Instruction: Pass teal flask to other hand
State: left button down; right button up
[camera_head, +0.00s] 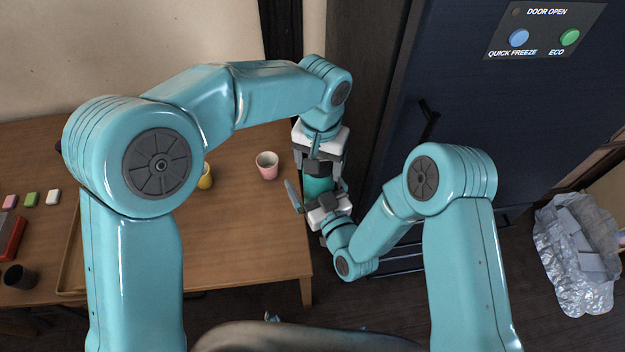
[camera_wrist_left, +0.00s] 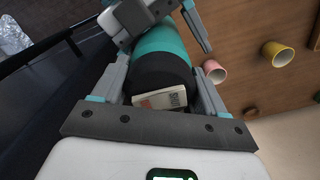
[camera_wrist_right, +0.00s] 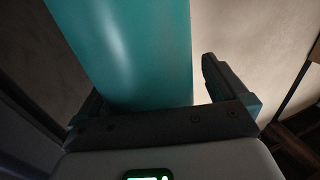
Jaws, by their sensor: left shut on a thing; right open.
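The teal flask (camera_head: 318,187) with a dark cap is held upright just off the table's right edge, between my two grippers. In the left wrist view the flask (camera_wrist_left: 163,52) shows its black end between the fingers of my left gripper (camera_wrist_left: 160,88), which is shut on it. My left gripper (camera_head: 318,158) comes from above in the head view. My right gripper (camera_head: 317,196) is open, with its fingers on either side of the flask's lower body. In the right wrist view the flask (camera_wrist_right: 130,50) fills the space near the left finger, with a gap to the right finger.
The wooden table (camera_head: 250,225) holds a pink cup (camera_head: 267,165), a yellow cup (camera_head: 206,177) and small coloured blocks (camera_head: 31,199) at left. A dark fridge (camera_head: 470,110) stands close on the right.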

jog(key=c, duration=1.3)
pick_arm(q)
grip_release()
pick_arm(e)
jog(key=shift+r, duration=0.1)
jog(key=shift+c, duration=0.2)
pick_arm(q)
jog(key=shift+r, duration=0.15)
